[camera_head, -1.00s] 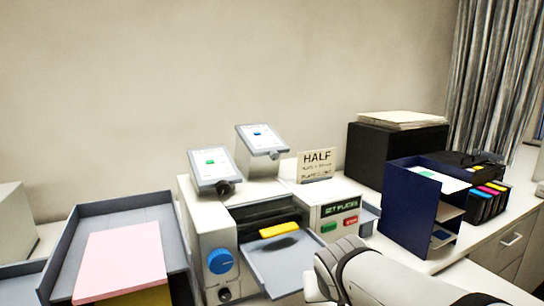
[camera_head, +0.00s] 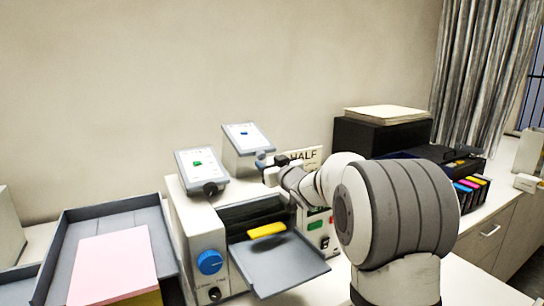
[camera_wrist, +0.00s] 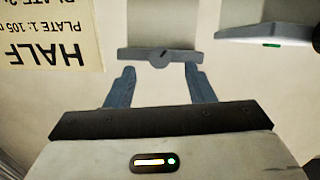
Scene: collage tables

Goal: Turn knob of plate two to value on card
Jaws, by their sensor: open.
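Two tilted white display units stand on top of the printer-like machine. The rear one (camera_head: 241,138) bears a blue mark, the front one (camera_head: 203,170) a green mark. Which is plate two is not legible. The rear unit's dark knob (camera_wrist: 160,60) shows in the wrist view, roughly centred just beyond the fingertips. My gripper (camera_wrist: 162,78) is open and empty, a finger on either side below that knob. The front unit's knob (camera_head: 210,188) is clear of it. The card (camera_head: 309,156) is partly behind my arm; upside down in the wrist view (camera_wrist: 45,40), it reads HALF and "PLATE 1: 105", with plate two's value cut off.
The machine also has a blue dial (camera_head: 209,262) and an output tray (camera_head: 285,266) with a yellow piece (camera_head: 267,230). A grey tray (camera_head: 65,240) with pink paper (camera_head: 112,264) lies left. A black box (camera_head: 375,142) stands at the back right.

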